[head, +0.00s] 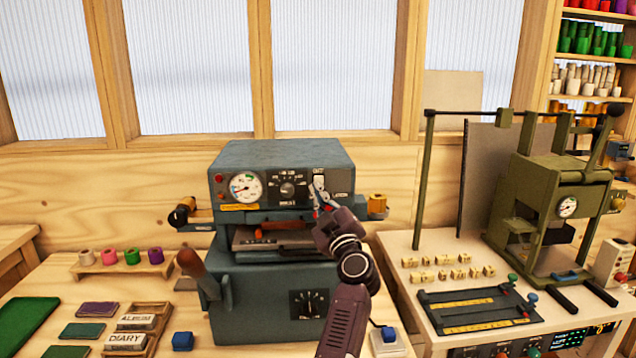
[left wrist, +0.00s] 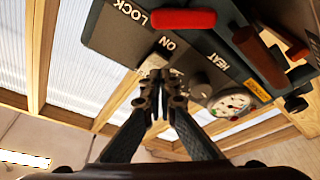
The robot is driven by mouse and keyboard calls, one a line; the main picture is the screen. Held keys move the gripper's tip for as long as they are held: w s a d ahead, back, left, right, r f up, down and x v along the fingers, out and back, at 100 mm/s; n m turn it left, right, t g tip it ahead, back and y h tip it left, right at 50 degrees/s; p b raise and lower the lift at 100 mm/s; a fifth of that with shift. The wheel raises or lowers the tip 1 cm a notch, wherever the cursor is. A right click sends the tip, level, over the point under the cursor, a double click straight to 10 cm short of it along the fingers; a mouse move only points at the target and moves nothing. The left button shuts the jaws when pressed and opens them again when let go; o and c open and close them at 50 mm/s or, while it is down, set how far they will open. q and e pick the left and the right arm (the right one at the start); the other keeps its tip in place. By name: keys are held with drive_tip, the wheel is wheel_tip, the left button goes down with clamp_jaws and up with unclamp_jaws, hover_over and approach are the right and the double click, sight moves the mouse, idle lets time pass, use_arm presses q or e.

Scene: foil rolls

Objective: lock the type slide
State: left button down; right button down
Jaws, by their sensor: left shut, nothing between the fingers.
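The blue-grey foil press (head: 285,165) stands on the bench in the middle of the head view. Its type slide (head: 262,240), with an orange-red handle, sits in the opening under the press head. My left gripper (head: 319,190) is shut and empty in front of the right part of the control panel. In the left wrist view its fingertips (left wrist: 161,85) are together near the pale switch by the ON label (left wrist: 167,43); I cannot tell whether they touch it. The LOCK label (left wrist: 130,12) lies next to a red handle (left wrist: 183,18). My right gripper is not in view.
A gauge (head: 246,187) is on the panel's left. A foil-roll rack (head: 125,262) and type trays stand left. A green press (head: 545,200) stands right.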

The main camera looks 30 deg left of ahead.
use_arm(q)
drive_tip(key=shift+r, duration=1.9)
